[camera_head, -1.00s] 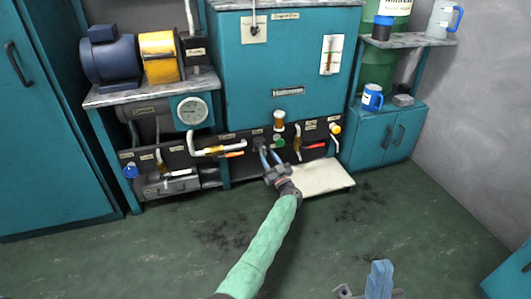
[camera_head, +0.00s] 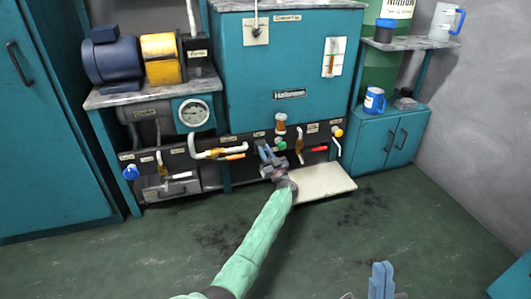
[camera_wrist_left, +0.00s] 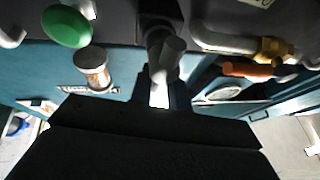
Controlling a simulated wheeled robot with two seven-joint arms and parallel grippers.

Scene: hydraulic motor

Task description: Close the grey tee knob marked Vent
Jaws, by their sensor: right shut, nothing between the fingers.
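The grey tee knob (camera_wrist_left: 166,58) shows in the left wrist view, straight ahead of my left gripper (camera_wrist_left: 160,97). Its near end lies at the gap between the two dark fingers; I cannot tell whether they touch it. In the head view my left gripper (camera_head: 266,152) is at the teal unit's lower dark panel, its narrow blue fingers a little apart. The knob and its Vent label cannot be made out there, hidden or too small. My right gripper (camera_head: 381,279) is shut and empty at the bottom edge, far from the panel.
A green knob (camera_wrist_left: 67,27) and a clear amber-filled cup (camera_wrist_left: 92,67) are beside the tee knob. An orange-handled valve (camera_wrist_left: 250,70) is on the other side. A pale board (camera_head: 322,182) lies low in front of the unit. The floor (camera_head: 140,250) is clear.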

